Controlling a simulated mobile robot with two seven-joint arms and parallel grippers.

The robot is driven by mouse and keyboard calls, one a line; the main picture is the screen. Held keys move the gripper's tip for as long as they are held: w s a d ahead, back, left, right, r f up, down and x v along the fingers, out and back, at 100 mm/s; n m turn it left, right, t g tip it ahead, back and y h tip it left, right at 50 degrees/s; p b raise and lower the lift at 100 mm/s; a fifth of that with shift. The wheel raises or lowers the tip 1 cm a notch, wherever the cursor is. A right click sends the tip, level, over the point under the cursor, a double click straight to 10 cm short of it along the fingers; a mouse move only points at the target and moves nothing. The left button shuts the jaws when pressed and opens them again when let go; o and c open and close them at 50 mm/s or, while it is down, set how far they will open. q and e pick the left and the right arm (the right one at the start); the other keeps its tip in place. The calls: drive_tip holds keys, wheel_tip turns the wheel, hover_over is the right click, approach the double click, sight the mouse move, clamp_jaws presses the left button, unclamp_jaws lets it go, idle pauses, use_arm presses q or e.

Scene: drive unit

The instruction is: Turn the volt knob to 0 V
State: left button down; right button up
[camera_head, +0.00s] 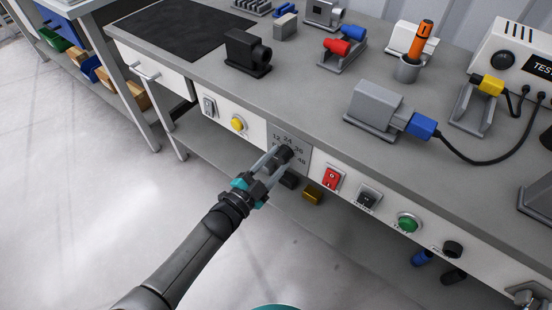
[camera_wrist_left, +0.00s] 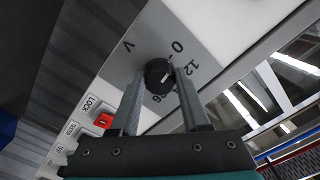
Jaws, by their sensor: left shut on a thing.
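The volt knob (camera_head: 285,153) is a round black knob on a grey plate (camera_head: 302,156) in the bench's front panel. In the head view the plate shows 12, 24, 36 and 48 around it. In the left wrist view the knob (camera_wrist_left: 157,72) has a short white mark on its face, and V, 0, 12 and 36 are readable around it; other figures are covered. The mark does not point at the 0; its exact number is hard to tell. My left gripper (camera_head: 278,158) is shut on the knob, one finger each side. My right gripper is out of view.
Left of the plate are a yellow button (camera_head: 238,123) and a grey switch (camera_head: 209,106). Right of it are a red lock switch (camera_head: 331,178), a black rocker switch (camera_head: 367,197) and a green button (camera_head: 408,223). Several fixtures stand on the bench top above. The floor in front is clear.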

sight(278, 160)
use_arm(q)
drive_tip(key=shift+n, duration=0.3)
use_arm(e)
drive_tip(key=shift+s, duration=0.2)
use_arm(q)
drive_tip(key=shift+c, duration=1.9)
unclamp_jaws()
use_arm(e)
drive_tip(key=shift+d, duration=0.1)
use_arm(q)
drive_tip(key=shift+s+a, duration=0.2)
drive_tip(key=shift+s, duration=0.05)
drive_tip(key=p+v, duration=0.1)
drive_tip(key=v, duration=0.3)
drive_tip(key=shift+p, duration=0.3)
drive_tip(key=p+v, duration=0.1)
drive_tip(key=v, duration=0.9)
drive_tip(key=shift+s+a+p, duration=0.2)
drive_tip(key=shift+s+p, duration=0.1)
drive_tip(key=shift+p, duration=0.1)
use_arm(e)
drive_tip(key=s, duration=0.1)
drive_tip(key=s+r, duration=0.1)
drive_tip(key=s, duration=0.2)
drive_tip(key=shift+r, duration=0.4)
